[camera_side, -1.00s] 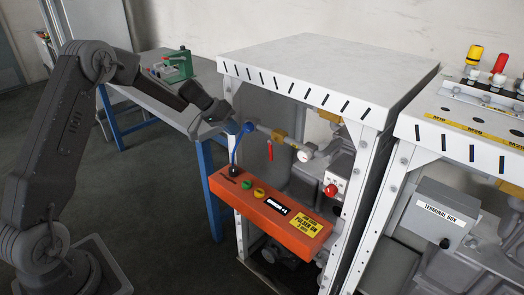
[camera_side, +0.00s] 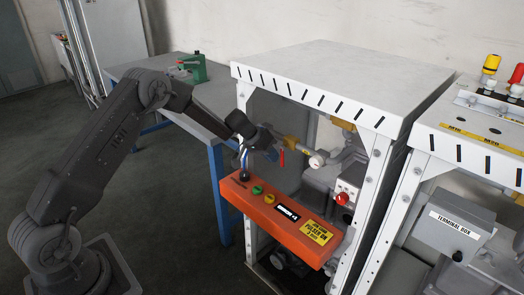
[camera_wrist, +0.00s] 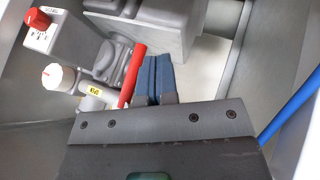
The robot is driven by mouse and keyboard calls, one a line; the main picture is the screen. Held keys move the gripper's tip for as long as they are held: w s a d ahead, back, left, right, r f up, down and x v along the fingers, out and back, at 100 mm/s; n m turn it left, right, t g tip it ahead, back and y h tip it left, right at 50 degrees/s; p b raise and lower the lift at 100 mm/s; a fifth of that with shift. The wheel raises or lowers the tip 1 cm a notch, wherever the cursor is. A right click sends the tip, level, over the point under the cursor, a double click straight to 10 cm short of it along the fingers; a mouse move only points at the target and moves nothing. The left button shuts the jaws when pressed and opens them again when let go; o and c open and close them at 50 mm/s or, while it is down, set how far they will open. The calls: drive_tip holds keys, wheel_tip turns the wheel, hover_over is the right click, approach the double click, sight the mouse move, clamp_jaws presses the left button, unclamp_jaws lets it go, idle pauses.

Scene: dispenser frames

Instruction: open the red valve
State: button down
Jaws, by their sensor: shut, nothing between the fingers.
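The red valve has a red lever handle (camera_side: 282,158) that hangs down from a pipe inside the white frame, in the side view. In the wrist view the red lever (camera_wrist: 133,73) stands just left of my blue fingertips (camera_wrist: 156,78). A label plate lies at its lower end. My gripper (camera_side: 246,138) is at the frame's left opening, left of the lever in the side view. The fingers are together and empty. Whether they touch the lever is hard to tell.
A white round knob (camera_wrist: 58,76) and a red-knobbed box (camera_wrist: 38,30) are near the lever. The frame's white posts (camera_side: 366,190) bound the space.

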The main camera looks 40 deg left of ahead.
drive_tip(key=shift+d, duration=0.45)
drive_tip(key=shift+d+f+h, duration=0.1)
drive_tip(key=shift+d+h, duration=0.1)
drive_tip(key=shift+h, duration=0.5)
drive_tip(key=d+n+h, duration=0.1)
drive_tip(key=h, duration=0.2)
drive_tip(key=d+n+t+h, duration=0.1)
drive_tip(key=h, duration=0.1)
drive_tip(key=d+n+t+h, duration=0.1)
drive_tip(key=h, duration=0.2)
drive_tip(key=shift+d+f+n+h, duration=0.1)
drive_tip(key=shift+d+n+h, duration=0.2)
drive_tip(key=shift+d, duration=0.05)
drive_tip(key=n+t+h, duration=0.2)
drive_tip(key=h, duration=0.1)
approach(283, 163)
drive_tip(key=s+r, duration=0.1)
drive_tip(key=s+a, duration=0.1)
drive_tip(key=shift+s+a+r, duration=0.2)
drive_tip(key=shift+s+r, duration=0.2)
idle(0.4)
